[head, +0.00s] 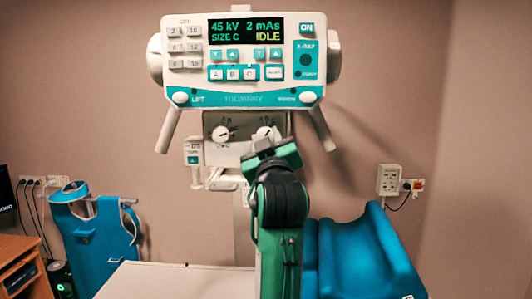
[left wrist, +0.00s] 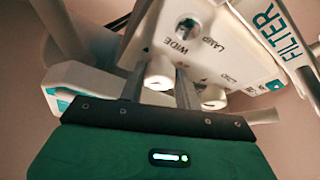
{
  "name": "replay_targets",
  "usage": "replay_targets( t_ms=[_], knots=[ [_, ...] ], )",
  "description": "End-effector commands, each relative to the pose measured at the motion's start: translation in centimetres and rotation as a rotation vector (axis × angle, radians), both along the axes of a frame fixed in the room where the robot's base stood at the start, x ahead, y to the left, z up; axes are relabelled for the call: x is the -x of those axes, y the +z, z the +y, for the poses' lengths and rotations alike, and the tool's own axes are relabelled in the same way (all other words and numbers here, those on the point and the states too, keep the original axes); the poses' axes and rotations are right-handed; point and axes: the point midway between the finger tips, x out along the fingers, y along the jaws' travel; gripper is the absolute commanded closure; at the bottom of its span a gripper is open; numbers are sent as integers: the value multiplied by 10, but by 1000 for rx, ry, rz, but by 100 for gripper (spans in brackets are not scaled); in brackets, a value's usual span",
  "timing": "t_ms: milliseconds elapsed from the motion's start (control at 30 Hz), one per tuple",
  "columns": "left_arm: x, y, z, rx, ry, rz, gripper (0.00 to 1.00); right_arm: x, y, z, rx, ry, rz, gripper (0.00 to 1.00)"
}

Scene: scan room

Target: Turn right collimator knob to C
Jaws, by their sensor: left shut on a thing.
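The white right collimator knob (head: 264,131) is on the front of the collimator box (head: 237,155), below the X-ray console, with small letters above it. My left gripper (head: 262,148) reaches up to it from below and partly covers it. In the left wrist view, the two fingers of the left gripper (left wrist: 160,90) are closed around a white round knob (left wrist: 159,72). The knob's pointer direction is hidden or too small to tell. The left collimator knob (head: 221,132) is free; another round knob (left wrist: 213,97) shows beside the fingers. My right gripper is out of view.
The console (head: 240,100) above shows 45 kV, 2 mAs, SIZE C and IDLE. Its handles (head: 168,130) hang down on both sides. A white table (head: 175,281) lies below. A blue apron (head: 95,235) stands left and a blue cushion (head: 360,260) right.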

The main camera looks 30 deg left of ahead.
Motion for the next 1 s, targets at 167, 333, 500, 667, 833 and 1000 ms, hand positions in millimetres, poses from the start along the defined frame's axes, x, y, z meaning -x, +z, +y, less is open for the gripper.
replay_targets(
  t_ms=[167, 333, 500, 667, 833, 1000],
  knots=[
    [-1, -2, -1, 63, -2, -36, 90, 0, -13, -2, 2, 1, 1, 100],
    [-1, -1, -1, 90, -1, -53, 90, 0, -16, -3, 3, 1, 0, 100],
    [-1, 0, -1, 99, 0, -58, 90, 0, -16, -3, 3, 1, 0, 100],
    [-1, 0, -1, 99, 0, -58, 90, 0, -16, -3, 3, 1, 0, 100],
    [-1, 0, -1, 98, 0, -58, 57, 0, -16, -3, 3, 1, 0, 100],
    [-1, 0, -1, 98, 0, -59, 45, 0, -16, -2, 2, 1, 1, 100]
  ],
)
